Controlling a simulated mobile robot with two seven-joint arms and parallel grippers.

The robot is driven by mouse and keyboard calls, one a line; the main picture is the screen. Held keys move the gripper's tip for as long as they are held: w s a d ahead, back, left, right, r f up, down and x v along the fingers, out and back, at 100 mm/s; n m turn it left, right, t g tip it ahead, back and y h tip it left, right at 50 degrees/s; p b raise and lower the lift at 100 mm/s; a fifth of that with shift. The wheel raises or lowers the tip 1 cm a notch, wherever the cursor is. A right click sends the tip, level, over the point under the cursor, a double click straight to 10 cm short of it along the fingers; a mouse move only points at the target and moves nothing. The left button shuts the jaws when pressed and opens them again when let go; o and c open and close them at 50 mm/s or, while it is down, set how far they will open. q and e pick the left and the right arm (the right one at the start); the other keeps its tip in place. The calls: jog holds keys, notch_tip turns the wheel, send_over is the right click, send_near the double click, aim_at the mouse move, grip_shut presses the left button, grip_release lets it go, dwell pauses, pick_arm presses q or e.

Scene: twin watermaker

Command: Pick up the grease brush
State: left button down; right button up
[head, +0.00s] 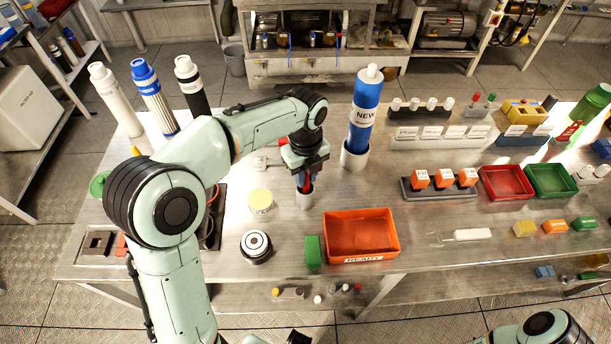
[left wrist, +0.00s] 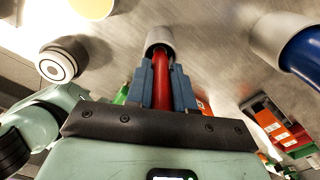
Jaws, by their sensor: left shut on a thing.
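The grease brush shows as a red handle (head: 307,181) standing in a small grey cup (head: 305,199) on the steel bench. My left gripper (head: 305,174) is above the cup, pointing down, and shut on the red handle. In the left wrist view the red handle (left wrist: 163,82) lies between the two blue-grey fingers of the left gripper (left wrist: 163,75), and its far end goes into the mouth of the grey cup (left wrist: 160,36). The bristle end is hidden in the cup.
A blue cartridge marked NEW (head: 363,115) stands in a grey holder just right of the cup. An orange-red tray (head: 361,255) lies in front, with a green block (head: 313,251) beside it.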

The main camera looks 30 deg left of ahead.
pick_arm(q)
notch_tip(320, 180, up, 20)
jog(key=p, duration=0.4)
jog(key=shift+f, duration=0.25)
pick_arm(e)
jog(key=w+r, duration=0.4)
jog(key=r, duration=0.1)
jog(key=shift+r+t, duration=0.3)
jog(key=shift+r, duration=0.1)
